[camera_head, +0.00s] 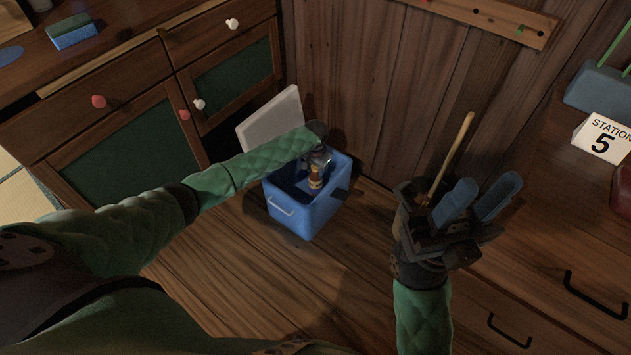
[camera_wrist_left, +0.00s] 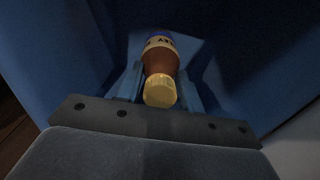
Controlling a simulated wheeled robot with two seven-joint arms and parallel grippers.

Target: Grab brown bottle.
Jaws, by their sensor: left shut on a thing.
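The brown bottle (camera_head: 316,181) stands inside the blue cooler box (camera_head: 305,217). In the left wrist view the bottle (camera_wrist_left: 160,62) shows a yellow cap and a pale label with lettering. My left gripper (camera_head: 318,166) reaches down into the cooler from above. In the left wrist view its two fingers (camera_wrist_left: 161,88) are on either side of the bottle's neck, shut on it.
The cooler's white lid (camera_head: 272,120) stands open at its back left. Wooden cabinets (camera_head: 120,150) stand at the left. At the right a wooden drawer unit (camera_head: 560,240) carries a "Station 5" sign (camera_head: 602,138). A wooden stick (camera_head: 453,150) rises behind my right gripper. Floor in front is clear.

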